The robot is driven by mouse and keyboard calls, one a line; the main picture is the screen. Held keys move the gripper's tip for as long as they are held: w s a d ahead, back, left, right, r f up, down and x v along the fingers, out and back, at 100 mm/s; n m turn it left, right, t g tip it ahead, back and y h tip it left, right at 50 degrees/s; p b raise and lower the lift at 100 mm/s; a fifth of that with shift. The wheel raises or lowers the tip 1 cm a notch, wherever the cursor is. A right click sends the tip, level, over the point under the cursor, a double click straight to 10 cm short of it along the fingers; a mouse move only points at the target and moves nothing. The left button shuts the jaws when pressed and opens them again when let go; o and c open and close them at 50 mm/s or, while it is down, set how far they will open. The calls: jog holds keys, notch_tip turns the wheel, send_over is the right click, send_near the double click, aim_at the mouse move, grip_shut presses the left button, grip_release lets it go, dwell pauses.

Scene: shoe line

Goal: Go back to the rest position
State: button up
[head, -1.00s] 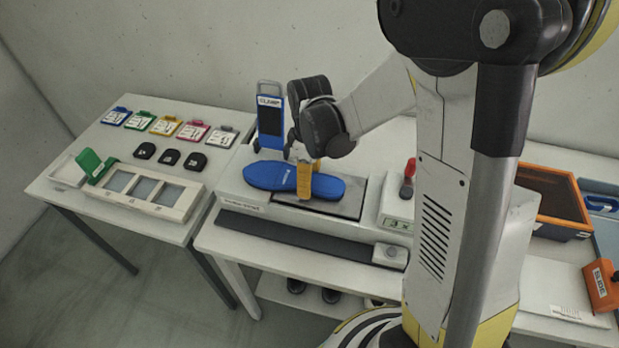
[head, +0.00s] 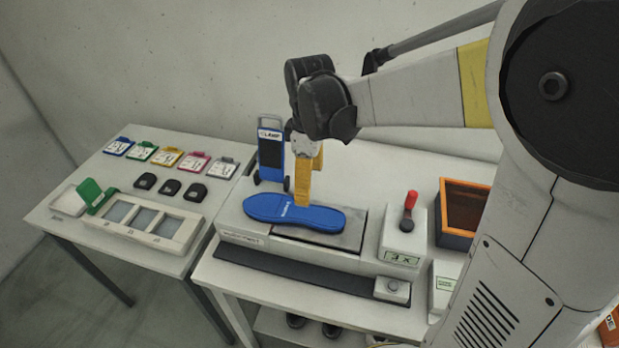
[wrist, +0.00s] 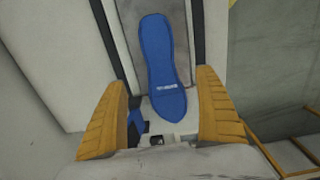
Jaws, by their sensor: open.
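My gripper (head: 308,180) is open, its yellow fingers apart and empty above the far side of a blue insole. The blue insole (head: 275,211) lies flat on the dark plate (head: 340,236) of a white bench device (head: 236,237). In the wrist view the insole (wrist: 163,65) shows between and beyond the two fingers of my gripper (wrist: 165,118), with nothing held between them. In the head view one finger stands in front of the insole's far edge; the exact gap there is hard to tell.
A blue stand (head: 270,155) is just left of my gripper. A red-knobbed lever (head: 410,200) and an orange-rimmed bin (head: 442,210) stand to the right. The left table holds coloured tags (head: 166,159), black pieces (head: 170,187) and a white tray (head: 101,226).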

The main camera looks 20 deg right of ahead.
jog(key=shift+r, duration=0.5)
jog(key=s+m+t+b, duration=0.5)
jog(key=s+m+t, duration=0.2)
jog(key=s+m, duration=0.3)
jog(key=s, duration=0.2)
jog(key=shift+s+m, duration=0.35)
jog(key=shift+m, duration=0.05)
jog(key=shift+f, duration=0.1)
